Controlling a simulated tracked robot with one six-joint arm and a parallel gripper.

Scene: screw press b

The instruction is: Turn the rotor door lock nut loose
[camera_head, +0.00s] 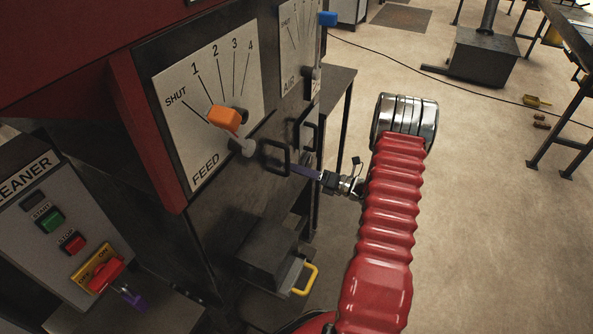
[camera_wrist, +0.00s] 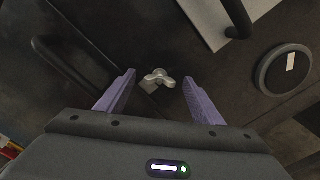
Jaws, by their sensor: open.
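A small silver wing-shaped nut (camera_wrist: 158,78), which looks like the lock nut, sits on the dark panel in the wrist view. My gripper (camera_wrist: 159,92) is open, with one purple finger on each side of the nut as seen there. The nut appears between the fingertips, but I cannot tell how far beyond them it lies. I see no contact. In the head view my gripper (camera_head: 299,169) reaches left to the dark machine front, and the nut cannot be made out there.
A black loop handle (camera_head: 275,158) is close to the fingers. The FEED plate (camera_head: 210,100) with its orange lever (camera_head: 225,118) is above left. A yellow handle (camera_head: 305,278) is below. A round black disc (camera_wrist: 284,70) is at right in the wrist view.

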